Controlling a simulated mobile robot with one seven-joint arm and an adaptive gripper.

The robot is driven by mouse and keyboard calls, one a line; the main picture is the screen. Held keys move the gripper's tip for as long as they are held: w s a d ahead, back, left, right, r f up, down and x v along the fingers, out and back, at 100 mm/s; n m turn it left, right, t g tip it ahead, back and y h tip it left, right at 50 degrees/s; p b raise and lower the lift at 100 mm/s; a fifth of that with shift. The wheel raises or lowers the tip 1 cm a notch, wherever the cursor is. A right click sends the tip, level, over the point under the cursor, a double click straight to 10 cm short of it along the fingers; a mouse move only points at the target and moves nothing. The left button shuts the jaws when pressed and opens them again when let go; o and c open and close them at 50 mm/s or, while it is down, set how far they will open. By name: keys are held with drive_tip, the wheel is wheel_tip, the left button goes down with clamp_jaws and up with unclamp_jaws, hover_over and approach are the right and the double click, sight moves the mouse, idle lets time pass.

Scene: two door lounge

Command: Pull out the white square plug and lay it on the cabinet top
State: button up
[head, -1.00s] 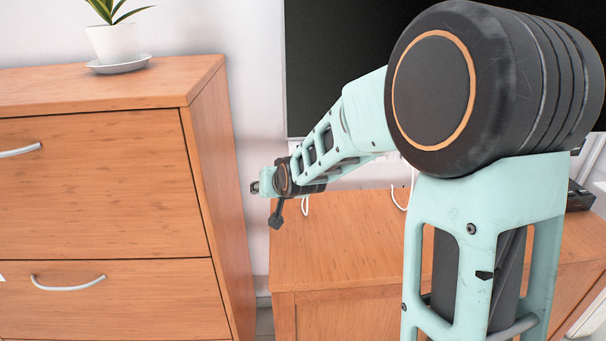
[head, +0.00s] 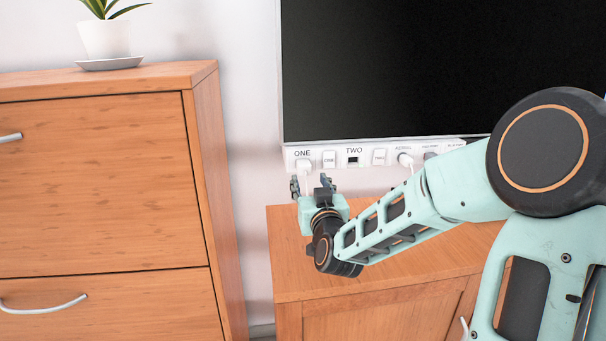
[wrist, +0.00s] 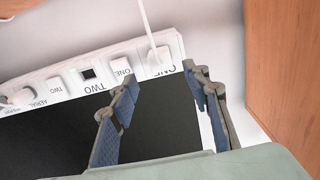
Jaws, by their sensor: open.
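The white plug (head: 303,163) sits in the socket marked ONE at the left end of the white panel (head: 340,152) under the black screen. In the wrist view the plug (wrist: 158,57) has a white cable running from it. My gripper (head: 310,181) is just below and in front of the plug, open and empty. In the wrist view my gripper (wrist: 160,73) has its two fingertips on either side of the plug's line, with a gap between them. I cannot tell whether either finger touches it. The cabinet top (head: 290,262) is bare below my gripper.
A white square marked ONE (head: 329,159) is right of the plug. The socket marked TWO (head: 353,158) is empty. A round corded plug (head: 405,158) sits farther right. A tall wooden drawer unit (head: 205,130) stands left, with a potted plant (head: 105,40) on it.

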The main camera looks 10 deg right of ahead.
sight(305, 171)
idle(0.3)
drive_tip(key=shift+w+b, duration=0.85)
drive_tip(key=shift+w, duration=3.65)
drive_tip(key=shift+b, duration=0.5)
clamp_jaws()
drive_tip(key=shift+s, duration=0.1)
drive_tip(key=shift+s+b, duration=0.55)
drive_tip(key=shift+s, duration=2.35)
